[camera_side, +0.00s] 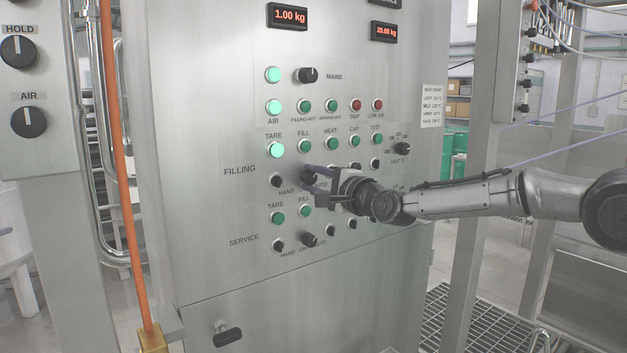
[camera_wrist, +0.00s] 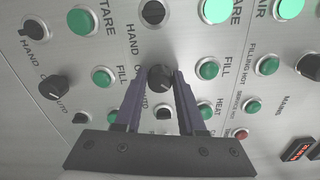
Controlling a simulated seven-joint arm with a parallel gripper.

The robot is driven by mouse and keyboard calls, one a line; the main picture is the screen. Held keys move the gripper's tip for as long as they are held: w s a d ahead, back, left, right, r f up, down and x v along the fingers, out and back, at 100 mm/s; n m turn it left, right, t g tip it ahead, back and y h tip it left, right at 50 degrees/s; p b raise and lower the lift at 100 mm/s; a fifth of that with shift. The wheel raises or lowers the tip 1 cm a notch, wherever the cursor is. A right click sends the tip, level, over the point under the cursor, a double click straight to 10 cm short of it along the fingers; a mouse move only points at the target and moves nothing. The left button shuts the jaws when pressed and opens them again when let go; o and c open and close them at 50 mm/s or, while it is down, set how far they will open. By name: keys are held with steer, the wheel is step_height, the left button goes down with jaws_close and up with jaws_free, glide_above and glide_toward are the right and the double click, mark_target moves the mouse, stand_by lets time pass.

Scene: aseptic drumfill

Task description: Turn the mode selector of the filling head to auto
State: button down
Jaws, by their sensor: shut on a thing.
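The filling mode selector is a round black knob (camera_wrist: 160,77) in the FILLING row of the steel panel, by the HAND, OFF and AUTO lettering. In the side view this knob (camera_side: 309,178) is partly hidden by my fingers. My gripper (camera_side: 312,183) reaches in from the right and is shut on the knob, one finger on each side. In the wrist view the knob sits between the two dark fingertips. Its pointer direction is hard to tell, and the fingers cover part of the lettering around it.
A similar black SERVICE selector (camera_side: 309,240) sits below. Green FILL (camera_side: 304,146) and HEAT (camera_side: 331,143) buttons are above, with small black knobs (camera_side: 276,180) beside the held one. A heat dial (camera_side: 402,148) is just above my wrist. The space in front of the panel's left side is clear.

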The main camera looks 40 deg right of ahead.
stand_by(0.4)
steer(key=c, duration=0.5)
jaws_free()
steer(key=s, duration=1.3)
steer(key=shift+s, duration=0.4)
steer(key=shift+d, duration=0.1)
steer(key=s+d+r, duration=0.3)
steer(key=s+r, duration=0.1)
steer(key=r, duration=0.1)
steer(key=s+d+f+n+g, duration=0.2)
steer(key=s+f+n+g, duration=1)
steer(key=s+f+n, duration=0.8)
steer(key=s+f, duration=0.4)
steer(key=s, duration=0.4)
